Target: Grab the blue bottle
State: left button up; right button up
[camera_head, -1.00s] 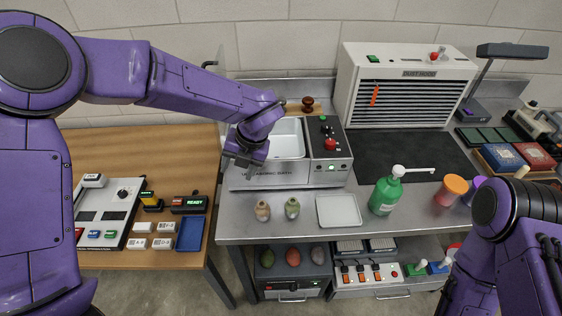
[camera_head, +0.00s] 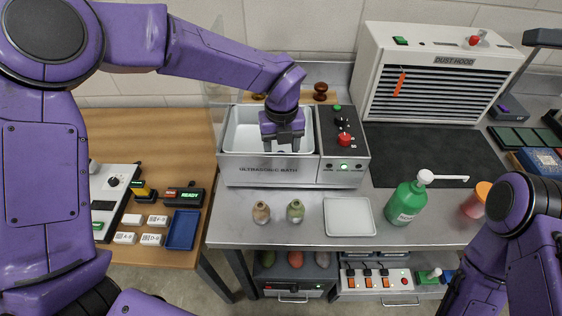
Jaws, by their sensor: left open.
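I cannot make out a clearly blue bottle. My left gripper (camera_head: 281,146) is open and empty, pointing down over the white basin of the ultrasonic bath (camera_head: 262,170). A small tan bottle (camera_head: 261,213) and a small green bottle (camera_head: 295,211) stand upright on the steel bench in front of the bath, apart from the gripper. A larger green pump bottle (camera_head: 405,203) with a white spout stands to their right. Inside the bath, the gripper hides part of the basin. My right arm shows at the right edge, but its gripper is out of view.
A pale square tray (camera_head: 348,217) lies between the small bottles and the pump bottle. An orange cup (camera_head: 476,200) stands near my right arm. The dust hood (camera_head: 440,75) rises behind a dark mat (camera_head: 430,155). Below the bench, a drawer unit (camera_head: 293,280) holds rounded objects.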

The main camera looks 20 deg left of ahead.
pick_arm(q)
notch_tip(320, 180, down, 4)
jog(key=shift+r, duration=0.15)
jog(key=c, duration=1)
jog(key=shift+r, duration=0.15)
